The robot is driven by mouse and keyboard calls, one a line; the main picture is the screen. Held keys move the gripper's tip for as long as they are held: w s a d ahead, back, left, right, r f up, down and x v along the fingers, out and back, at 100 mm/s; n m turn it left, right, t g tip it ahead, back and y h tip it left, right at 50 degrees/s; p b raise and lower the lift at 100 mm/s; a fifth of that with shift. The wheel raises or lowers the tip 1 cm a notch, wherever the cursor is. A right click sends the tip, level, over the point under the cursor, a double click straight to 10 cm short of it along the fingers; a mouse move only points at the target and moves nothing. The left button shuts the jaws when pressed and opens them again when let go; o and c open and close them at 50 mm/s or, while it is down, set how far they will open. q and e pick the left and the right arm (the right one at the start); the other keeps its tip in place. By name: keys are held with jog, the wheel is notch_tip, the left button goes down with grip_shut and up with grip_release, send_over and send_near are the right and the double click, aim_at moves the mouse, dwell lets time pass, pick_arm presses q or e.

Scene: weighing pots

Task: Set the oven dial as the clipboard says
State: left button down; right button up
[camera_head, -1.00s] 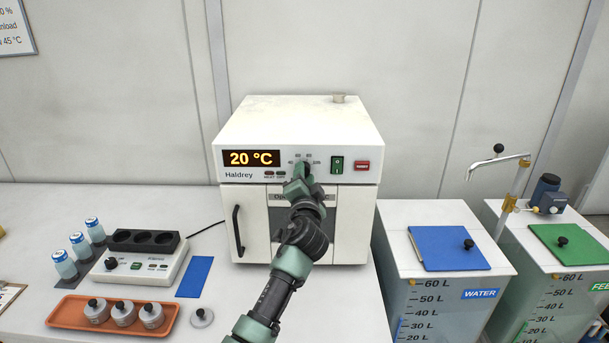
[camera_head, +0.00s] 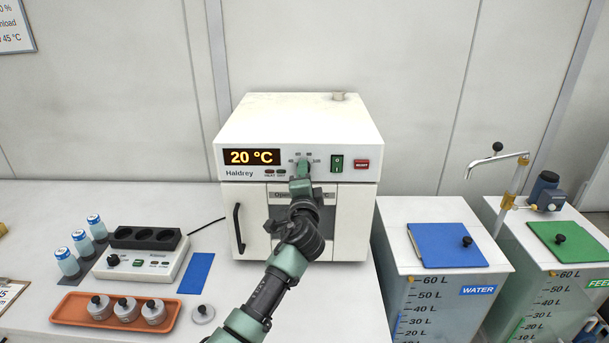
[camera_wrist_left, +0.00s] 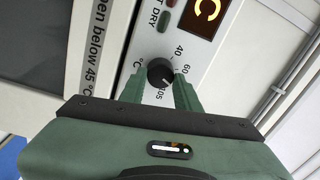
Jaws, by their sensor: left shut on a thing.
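The white oven (camera_head: 355,215) stands on the bench, its display (camera_head: 251,157) reading 20 °C. My left gripper (camera_head: 302,170) is at the oven's front panel and hides the dial in the head view. In the left wrist view the black round dial (camera_wrist_left: 160,73) sits between the fingers of my left gripper (camera_wrist_left: 160,88), which is shut on it. Numbers 40, 60 and 105 show around the dial; its exact setting is hard to tell. The clipboard (camera_head: 10,293) is cut off at the lower left edge, and its writing is not readable. My right gripper is out of view.
A green switch (camera_head: 337,164) and a red button (camera_head: 361,164) are right of the dial. The oven door has a black handle (camera_head: 238,228). A heater block unit (camera_head: 142,262), an orange tray (camera_head: 75,312) with small pots and a loose lid (camera_head: 202,314) are left.

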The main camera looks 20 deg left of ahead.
pick_arm(q)
jog(key=shift+r, duration=0.2)
jog(key=c, duration=1.1)
grip_release()
jog(key=shift+o, duration=0.4)
jog(key=shift+w+f, duration=0.1)
jog(key=shift+f, duration=0.1)
jog(key=b+v, duration=0.1)
jog(key=v, duration=0.6)
jog(key=shift+s+b, duration=0.4)
